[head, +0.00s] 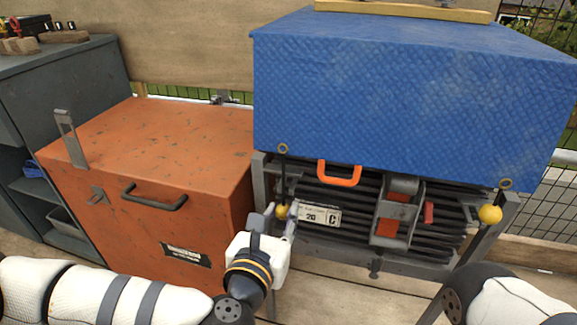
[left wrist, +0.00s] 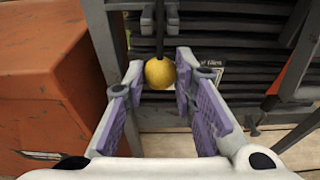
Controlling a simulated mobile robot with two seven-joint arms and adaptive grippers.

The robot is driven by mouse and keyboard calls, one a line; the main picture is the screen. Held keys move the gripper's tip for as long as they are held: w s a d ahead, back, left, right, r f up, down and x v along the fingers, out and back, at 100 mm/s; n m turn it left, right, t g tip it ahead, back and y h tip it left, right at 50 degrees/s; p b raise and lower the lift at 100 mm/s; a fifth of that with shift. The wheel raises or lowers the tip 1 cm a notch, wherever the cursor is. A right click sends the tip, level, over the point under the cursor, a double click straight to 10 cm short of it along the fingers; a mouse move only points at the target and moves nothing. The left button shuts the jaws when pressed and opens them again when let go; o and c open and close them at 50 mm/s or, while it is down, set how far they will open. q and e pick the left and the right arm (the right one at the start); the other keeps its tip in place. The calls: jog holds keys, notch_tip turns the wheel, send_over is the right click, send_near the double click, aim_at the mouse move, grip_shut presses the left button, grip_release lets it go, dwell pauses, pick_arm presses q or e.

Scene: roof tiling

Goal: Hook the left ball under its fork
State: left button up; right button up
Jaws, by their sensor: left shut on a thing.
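The left ball (head: 282,211) is yellow and hangs on a dark cord from an eyelet at the blue cover's lower left corner. My left gripper (head: 280,213) is shut on this ball (left wrist: 160,73), which sits between its fingertips. In the left wrist view, two pale prongs (left wrist: 147,18), which look like the fork, stand on either side of the cord above the ball. A gap shows between prongs and ball; their depth relation is unclear. My right gripper is out of view; only part of that arm shows at the lower right.
A blue cover (head: 410,90) lies over a metal rack of dark slats, with an orange handle (head: 339,174). A second yellow ball (head: 490,214) hangs at the right corner. An orange chest (head: 160,150) stands close left of the rack. Wooden decking lies in front.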

aim_at(286, 204)
pick_arm(q)
jog(key=shift+r+b+x, duration=0.1)
jog(key=shift+b+x, duration=0.25)
jog(key=shift+x, duration=0.55)
jog(key=shift+r+b+x, duration=0.15)
jog(key=shift+b+x, duration=0.15)
jog(key=shift+x, duration=0.6)
